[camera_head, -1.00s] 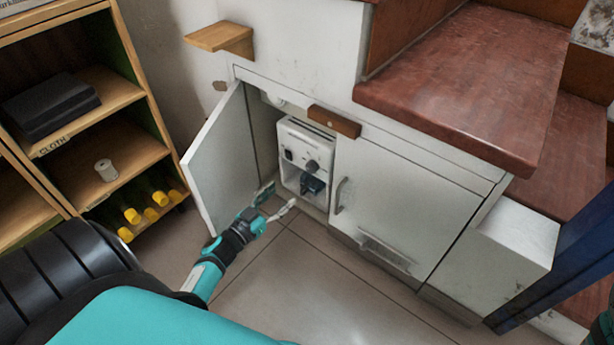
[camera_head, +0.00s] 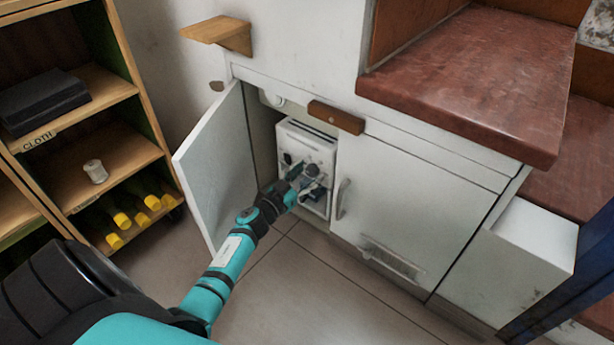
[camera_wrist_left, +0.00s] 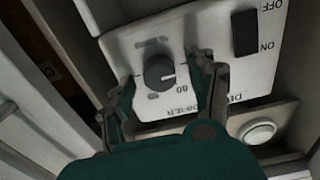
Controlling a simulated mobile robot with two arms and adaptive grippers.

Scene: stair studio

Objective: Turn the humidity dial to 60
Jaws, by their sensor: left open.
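The white dehumidifier (camera_head: 308,142) stands inside the open cupboard under the stairs. Its dark round humidity dial (camera_wrist_left: 160,73) sits on the front panel in the left wrist view, with a pale pointer line and a "60" mark beside it. My left gripper (camera_head: 304,172) is at the panel; in the left wrist view its two fingers (camera_wrist_left: 164,85) are open, one on each side of the dial. I cannot tell whether they touch it. In the head view the gripper hides the dial. My right gripper is not in view.
The left cupboard door (camera_head: 218,165) stands open beside my arm; the right door (camera_head: 395,205) is shut. A black ON/OFF switch (camera_wrist_left: 244,33) and a round white button (camera_wrist_left: 259,132) are near the dial. A shelf unit (camera_head: 120,165) stands at the left.

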